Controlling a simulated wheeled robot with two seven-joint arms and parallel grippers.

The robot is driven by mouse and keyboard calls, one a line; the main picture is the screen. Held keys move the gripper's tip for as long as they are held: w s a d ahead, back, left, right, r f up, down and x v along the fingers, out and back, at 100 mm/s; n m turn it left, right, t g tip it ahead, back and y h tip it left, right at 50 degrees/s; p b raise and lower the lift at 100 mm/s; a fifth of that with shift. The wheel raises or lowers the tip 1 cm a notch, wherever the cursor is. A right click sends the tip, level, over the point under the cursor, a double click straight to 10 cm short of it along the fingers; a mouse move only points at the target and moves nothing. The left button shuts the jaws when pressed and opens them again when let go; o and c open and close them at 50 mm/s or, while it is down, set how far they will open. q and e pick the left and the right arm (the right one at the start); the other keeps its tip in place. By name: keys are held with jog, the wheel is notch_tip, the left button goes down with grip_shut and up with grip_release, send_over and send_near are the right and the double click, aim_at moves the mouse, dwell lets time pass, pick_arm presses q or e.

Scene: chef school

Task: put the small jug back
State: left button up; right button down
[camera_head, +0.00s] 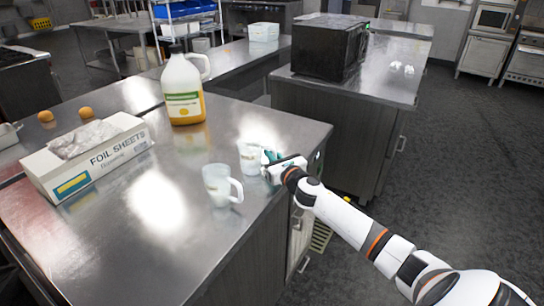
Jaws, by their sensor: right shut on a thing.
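A small pale jug (249,158) is near the right edge of the metal counter (130,230). My right gripper (268,160) is at its right side and shut on it. The fingers are small in view and partly hide the jug's right side. I cannot tell whether its base touches the counter. A white mug-like vessel (216,184) with a handle on its right stands just in front and to the left, apart from the jug. My left gripper is not in view.
A foil sheets box (88,160) lies at the left of the counter. A large jug with yellow liquid (184,90) stands behind. Two orange round items (85,112) are at the back left. A black microwave-like box (325,48) sits on another counter. The front middle is clear.

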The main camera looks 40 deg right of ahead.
jog(key=c, duration=1.5)
grip_release()
jog(key=shift+s, duration=0.1)
jog(key=shift+s+a+r+b, duration=0.1)
jog(key=shift+s+a+b, duration=0.15)
jog(key=shift+s, duration=1.7)
jog(key=shift+s+a+f+b, duration=0.1)
jog(key=shift+s+a+b, duration=0.15)
jog(key=shift+s, duration=1.75)
jog(key=shift+s+a+r+b, duration=0.15)
jog(key=shift+s+a, duration=0.1)
jog(key=shift+s, duration=1.7)
